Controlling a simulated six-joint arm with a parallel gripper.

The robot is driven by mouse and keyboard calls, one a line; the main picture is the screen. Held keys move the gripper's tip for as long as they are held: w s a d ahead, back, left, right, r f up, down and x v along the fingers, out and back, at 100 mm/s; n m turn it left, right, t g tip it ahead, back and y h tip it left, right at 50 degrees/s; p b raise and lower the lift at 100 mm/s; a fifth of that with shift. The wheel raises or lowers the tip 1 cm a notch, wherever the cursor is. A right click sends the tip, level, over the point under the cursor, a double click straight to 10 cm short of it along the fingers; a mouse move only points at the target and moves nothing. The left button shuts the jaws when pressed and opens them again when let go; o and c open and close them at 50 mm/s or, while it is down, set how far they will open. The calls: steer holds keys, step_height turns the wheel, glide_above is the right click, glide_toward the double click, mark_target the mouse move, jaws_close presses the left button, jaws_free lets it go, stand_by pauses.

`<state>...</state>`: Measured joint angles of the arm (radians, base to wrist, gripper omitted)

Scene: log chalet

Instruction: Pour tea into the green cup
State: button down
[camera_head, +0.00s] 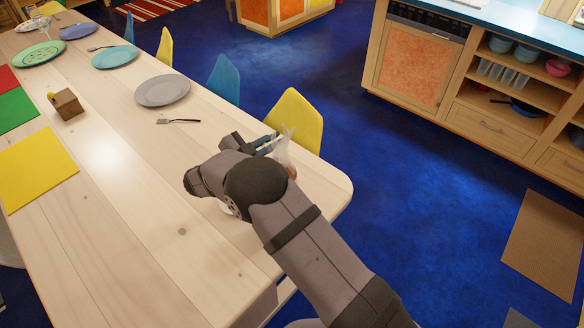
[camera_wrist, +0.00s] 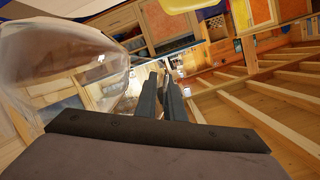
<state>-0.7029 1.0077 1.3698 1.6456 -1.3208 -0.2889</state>
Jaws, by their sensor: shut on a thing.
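My gripper (camera_head: 268,144) is near the right end of the long wooden table, with its fingers close together. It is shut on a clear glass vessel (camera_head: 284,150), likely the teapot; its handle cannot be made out. A small brownish patch shows low on the vessel's right side. In the wrist view the glass (camera_wrist: 60,62) bulges large at the left, beside my gripper's fingers (camera_wrist: 160,92), and looks tilted. A small white rim (camera_head: 227,208) shows under my wrist, mostly hidden. I cannot see a green cup in either view; my arm covers part of the table end.
The wooden table (camera_head: 130,190) bears a grey plate (camera_head: 162,90), a fork (camera_head: 178,121), a small wooden block (camera_head: 67,104) and a yellow mat (camera_head: 35,168). A yellow chair (camera_head: 296,118) stands close behind my gripper. The near table middle is clear.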

steer(key=a+m, duration=0.2)
steer(key=a, duration=0.4)
steer(key=shift+s+a+r+g+h+p, duration=0.2)
steer(key=shift+s+a+g+h+p, duration=0.1)
steer(key=shift+s+g+p, duration=0.1)
steer(key=shift+f+b, duration=0.25)
steer(key=shift+b, duration=0.8)
steer(key=shift+b, duration=1.2)
steer(key=shift+d+r, duration=0.1)
steer(key=shift+r, duration=0.15)
